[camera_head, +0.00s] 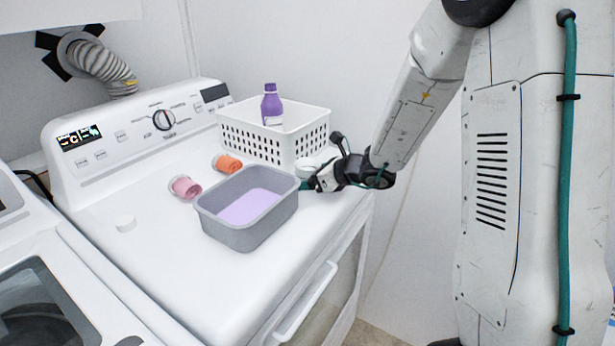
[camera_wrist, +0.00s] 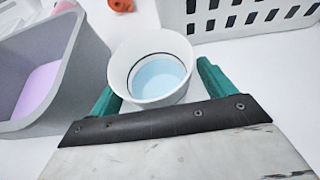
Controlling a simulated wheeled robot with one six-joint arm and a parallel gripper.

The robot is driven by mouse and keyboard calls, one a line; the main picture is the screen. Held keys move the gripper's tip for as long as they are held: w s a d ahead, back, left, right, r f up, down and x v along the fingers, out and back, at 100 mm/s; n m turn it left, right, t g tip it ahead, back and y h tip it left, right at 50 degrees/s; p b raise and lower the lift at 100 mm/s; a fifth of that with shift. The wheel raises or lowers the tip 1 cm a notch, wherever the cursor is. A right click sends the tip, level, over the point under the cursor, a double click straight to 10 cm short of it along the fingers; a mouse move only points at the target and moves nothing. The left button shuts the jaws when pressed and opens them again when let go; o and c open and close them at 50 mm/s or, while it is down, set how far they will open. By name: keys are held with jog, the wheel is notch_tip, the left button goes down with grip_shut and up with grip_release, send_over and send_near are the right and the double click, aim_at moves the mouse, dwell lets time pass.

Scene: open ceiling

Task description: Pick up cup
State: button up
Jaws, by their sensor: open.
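A white cup (camera_wrist: 152,60) with a dark line inside its rim and a pale blue inside stands upright on the white machine top. It shows in the wrist view between the teal fingers of my gripper (camera_wrist: 158,88), which is open with one finger on each side of it. Whether the fingers touch the cup cannot be told. In the head view my gripper (camera_head: 306,185) is low over the machine top, right of the grey basin. The cup (camera_head: 308,167) shows there only in part, behind my gripper.
The grey basin (camera_head: 284,206) with lilac contents is close on the left. A white perforated basket (camera_head: 253,145) with a purple bottle (camera_head: 271,105) stands behind. A pink cup (camera_head: 186,187) and an orange cup (camera_head: 228,164) lie left of the basket.

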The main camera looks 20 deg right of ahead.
jog(key=c, duration=1.1)
jog(key=shift+r, duration=0.15)
